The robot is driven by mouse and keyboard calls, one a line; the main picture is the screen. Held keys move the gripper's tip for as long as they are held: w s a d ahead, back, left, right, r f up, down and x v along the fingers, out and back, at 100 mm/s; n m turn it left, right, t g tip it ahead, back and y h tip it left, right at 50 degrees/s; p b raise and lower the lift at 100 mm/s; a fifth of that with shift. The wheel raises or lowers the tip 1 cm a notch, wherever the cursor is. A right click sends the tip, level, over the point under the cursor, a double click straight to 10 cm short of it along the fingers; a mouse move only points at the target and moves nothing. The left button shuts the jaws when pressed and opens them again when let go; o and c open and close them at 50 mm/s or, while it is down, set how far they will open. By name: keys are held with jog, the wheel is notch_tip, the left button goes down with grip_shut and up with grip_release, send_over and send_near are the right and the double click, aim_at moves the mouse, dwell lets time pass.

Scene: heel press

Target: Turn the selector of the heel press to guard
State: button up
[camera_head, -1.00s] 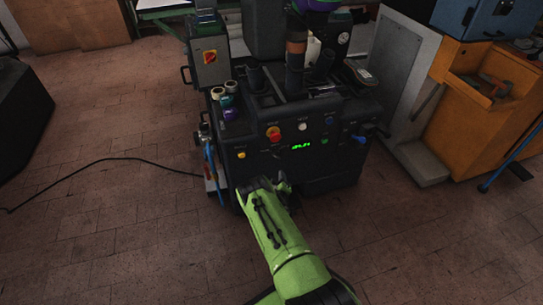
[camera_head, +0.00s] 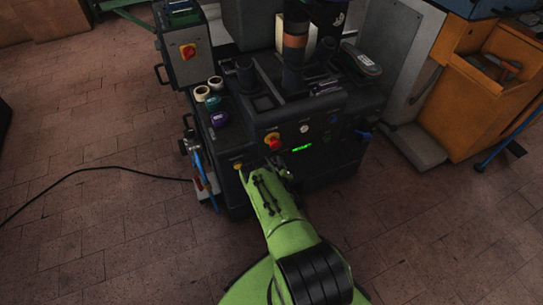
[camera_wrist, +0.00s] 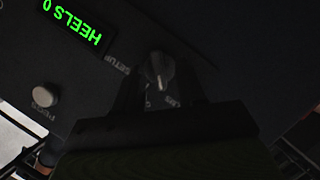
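The heel press (camera_head: 335,110) is a dark machine with a control panel on its front. In the wrist view its selector is a small dark knob (camera_wrist: 158,70) with a lighter pointer. A "SETUP" label (camera_wrist: 117,65) is to its left; other lettering below it is partly hidden and hard to read. My gripper (camera_wrist: 158,88) has its dark fingers apart, one on each side of the knob. I cannot tell whether they touch it. In the head view my gripper (camera_head: 267,172) is at the panel's lower left, and the selector cannot be made out there.
A green display (camera_wrist: 72,20) reads "HEELS 0". A pale button (camera_wrist: 45,96) sits beside it. A red knob on yellow (camera_head: 273,141) and a yellow button (camera_head: 238,165) are close to my gripper. A cable (camera_head: 110,167) crosses the floor at left.

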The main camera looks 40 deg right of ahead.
jog(key=shift+w+d, duration=0.1)
grip_shut()
jog(key=shift+m, duration=0.3)
jog(key=shift+d+r+m+y+p, duration=0.1)
jog(key=shift+d+m+y+p, duration=0.05)
jog(key=shift+m+y+p, duration=1)
jog(key=shift+d+r+m+y+p, duration=0.1)
jog(key=shift+m+y+p, duration=0.6)
jog(key=shift+m, duration=0.85)
jog(key=shift+f+y, duration=0.1)
jog(key=shift+y, duration=0.25)
jog(key=shift+s, duration=0.2)
grip_release()
jog(key=shift+t, duration=0.3)
